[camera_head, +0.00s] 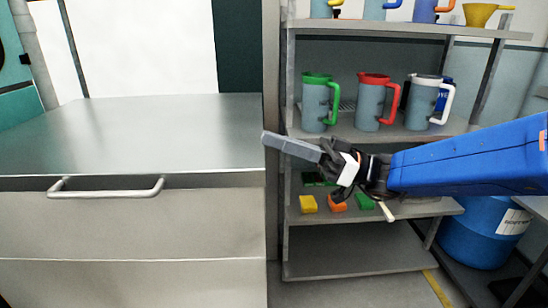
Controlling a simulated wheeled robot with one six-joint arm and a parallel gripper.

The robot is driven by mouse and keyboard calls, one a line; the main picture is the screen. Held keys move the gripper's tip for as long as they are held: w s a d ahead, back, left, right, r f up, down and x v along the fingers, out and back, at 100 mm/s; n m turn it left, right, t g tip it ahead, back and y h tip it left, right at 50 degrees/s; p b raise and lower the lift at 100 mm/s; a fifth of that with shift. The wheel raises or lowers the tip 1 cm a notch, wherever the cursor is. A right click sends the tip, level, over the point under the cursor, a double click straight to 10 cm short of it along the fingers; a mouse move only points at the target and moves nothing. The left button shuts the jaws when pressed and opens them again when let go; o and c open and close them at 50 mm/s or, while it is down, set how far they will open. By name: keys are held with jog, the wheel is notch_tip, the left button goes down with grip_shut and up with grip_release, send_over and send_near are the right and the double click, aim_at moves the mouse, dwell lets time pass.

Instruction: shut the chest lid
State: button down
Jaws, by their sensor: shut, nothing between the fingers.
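A large metal chest (130,228) fills the left side of the head view, with a bar handle (106,188) on its front near the top. Its flat grey top (150,132) lies level, and I see no raised lid and no gap at the front edge. My gripper (272,140) is at the centre, pointing left, its grey fingers together and empty. The fingertips are by the right edge of the chest top in the picture; I cannot tell if they touch it.
A shelf unit (355,270) stands to the right of the chest, behind my arm. It holds green-, red- and white-trimmed jugs (315,103) and small coloured blocks (308,204). A blue barrel (475,235) stands at the lower right. The chest top is clear.

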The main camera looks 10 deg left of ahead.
jog(key=r+v, duration=0.1)
jog(key=v, duration=0.8)
jog(key=s+d+f+m+t+h, duration=0.1)
jog(key=s+d+f+m+h, duration=0.35)
jog(key=s+f+h, duration=0.35)
jog(key=s+d+f+m+t+h, duration=0.1)
jog(key=s+d+f+m+h, duration=0.35)
jog(key=f, duration=0.45)
jog(key=d+f+m+t+h, duration=0.3)
jog(key=d+m+h, duration=0.1)
jog(key=d, duration=0.6)
jog(key=s+d+f+m+t+h, duration=0.1)
jog(key=d+f+m+t+h, duration=0.2)
jog(key=d, duration=0.7)
jog(key=m+t+h, duration=0.1)
jog(key=m+h, duration=0.1)
jog(key=m, duration=0.1)
